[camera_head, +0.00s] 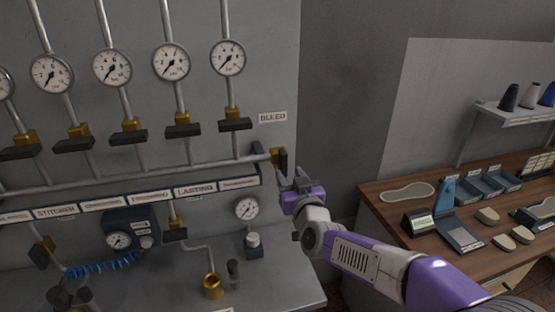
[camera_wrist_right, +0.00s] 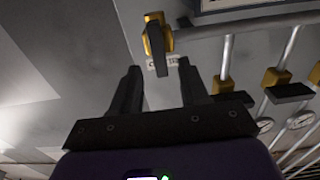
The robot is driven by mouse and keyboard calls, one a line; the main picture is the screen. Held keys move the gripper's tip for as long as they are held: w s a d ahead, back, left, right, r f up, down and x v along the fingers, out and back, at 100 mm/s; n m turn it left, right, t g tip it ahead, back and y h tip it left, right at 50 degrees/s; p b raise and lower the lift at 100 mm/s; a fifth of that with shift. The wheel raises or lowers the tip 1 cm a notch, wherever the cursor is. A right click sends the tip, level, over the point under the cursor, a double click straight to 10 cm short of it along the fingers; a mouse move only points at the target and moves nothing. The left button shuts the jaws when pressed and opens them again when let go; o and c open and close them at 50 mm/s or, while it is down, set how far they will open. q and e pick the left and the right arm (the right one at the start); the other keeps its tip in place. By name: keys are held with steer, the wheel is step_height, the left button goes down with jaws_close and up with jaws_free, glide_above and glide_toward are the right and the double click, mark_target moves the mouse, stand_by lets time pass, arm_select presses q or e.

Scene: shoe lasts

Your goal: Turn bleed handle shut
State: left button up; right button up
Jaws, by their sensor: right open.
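The bleed valve, a brass body (camera_head: 277,156) with a dark handle (camera_head: 285,158), sits at the right end of the horizontal pipe, below the BLEED label (camera_head: 272,117). In the right wrist view, the brass body (camera_wrist_right: 166,40) and the dark handle (camera_wrist_right: 156,52) show beyond the fingertips. The handle looks crosswise to the pipe. My right gripper (camera_head: 292,179) is open and empty, just below the handle in the head view. In the right wrist view, its two dark fingers (camera_wrist_right: 158,70) are spread, with the handle's end near the gap between them; contact is not visible. My left gripper is out of view.
Several gauges (camera_head: 228,58) and dark-handled brass valves (camera_head: 235,120) line the grey panel to the left. A lower ledge holds a brass cup (camera_head: 213,286). A wooden bench (camera_head: 385,205) with shoe parts and trays stands at right. The wall between panel and bench is bare.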

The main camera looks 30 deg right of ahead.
mark_target(285, 165)
steer(key=shift+x, duration=3.05)
jaws_close()
